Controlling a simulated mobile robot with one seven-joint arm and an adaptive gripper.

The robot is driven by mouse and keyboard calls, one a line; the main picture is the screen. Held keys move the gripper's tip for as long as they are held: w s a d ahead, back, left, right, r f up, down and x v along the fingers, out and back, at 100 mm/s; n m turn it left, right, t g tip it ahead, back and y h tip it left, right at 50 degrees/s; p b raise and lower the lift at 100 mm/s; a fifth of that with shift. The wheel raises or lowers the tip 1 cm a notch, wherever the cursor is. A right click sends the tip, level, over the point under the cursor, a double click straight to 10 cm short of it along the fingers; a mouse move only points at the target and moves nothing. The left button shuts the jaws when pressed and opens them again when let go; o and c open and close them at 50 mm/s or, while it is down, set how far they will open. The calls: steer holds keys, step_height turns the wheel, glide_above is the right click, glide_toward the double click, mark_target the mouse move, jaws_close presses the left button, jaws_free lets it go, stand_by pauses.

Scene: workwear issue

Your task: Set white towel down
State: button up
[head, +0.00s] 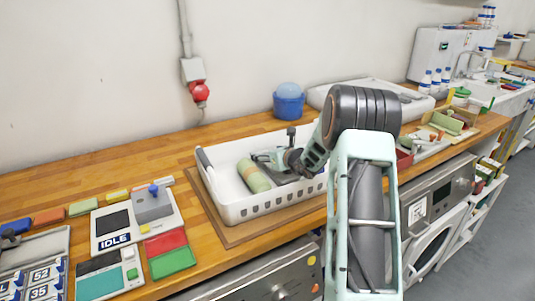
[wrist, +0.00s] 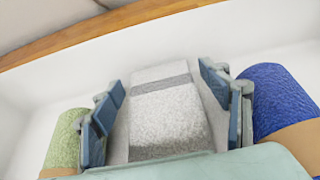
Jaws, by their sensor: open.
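The white towel (wrist: 168,112), with a grey band across it, lies in the white basket (head: 235,210). My gripper (head: 272,160) is down inside the basket. In the wrist view my gripper (wrist: 163,86) is open, with one blue-grey finger on each side of the white towel and a narrow gap showing beside the towel. A green rolled towel (head: 253,175) lies to the left; it also shows in the wrist view (wrist: 66,138). A blue towel (wrist: 280,98) lies to the right. In the head view my arm hides the white and blue towels.
The basket stands on a brown board (head: 228,238) on the wooden counter (head: 120,170). A blue tub (head: 289,104) stands behind it. A panel marked IDLE (head: 118,240) and red and green tiles are at the left. A red socket (head: 200,92) is on the wall.

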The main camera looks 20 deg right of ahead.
steer(key=v, duration=0.6)
steer(key=shift+s+d+r, duration=0.1)
steer(key=shift+s, duration=0.2)
steer(key=shift+s+r, duration=0.1)
steer(key=shift+s, duration=0.1)
steer(key=shift+r, duration=0.1)
